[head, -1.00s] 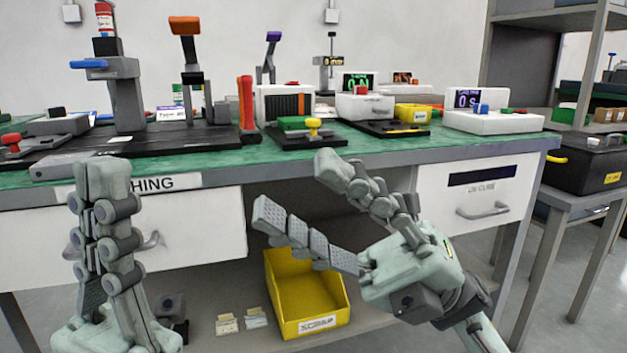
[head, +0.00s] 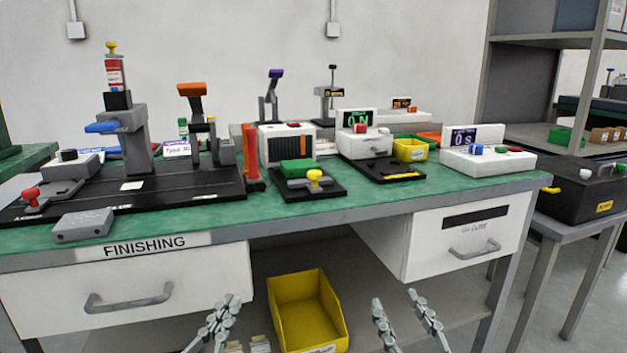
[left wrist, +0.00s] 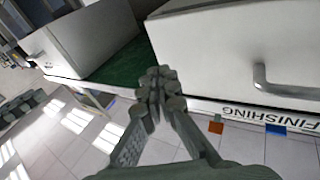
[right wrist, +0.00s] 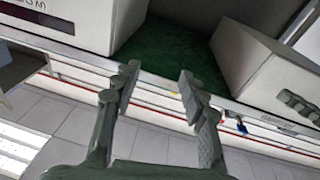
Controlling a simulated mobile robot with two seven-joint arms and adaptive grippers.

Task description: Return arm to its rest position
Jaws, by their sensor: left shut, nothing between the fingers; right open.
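My right gripper (head: 396,298) is low in front of the open space under the bench, to the right of the yellow bin. Its fingers are apart with nothing between them, as the right wrist view shows (right wrist: 158,80). Both grippers are apart from the bench-top items. The lower arm links are cut off by the bottom of the head view.
The green-topped bench (head: 400,190) carries several fixtures and devices. The FINISHING drawer (head: 130,290) and the right drawer (head: 470,237) have grey handles facing me. A yellow bin (head: 335,310) is on the lower shelf. A black case (head: 580,190) sits on a side table at right.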

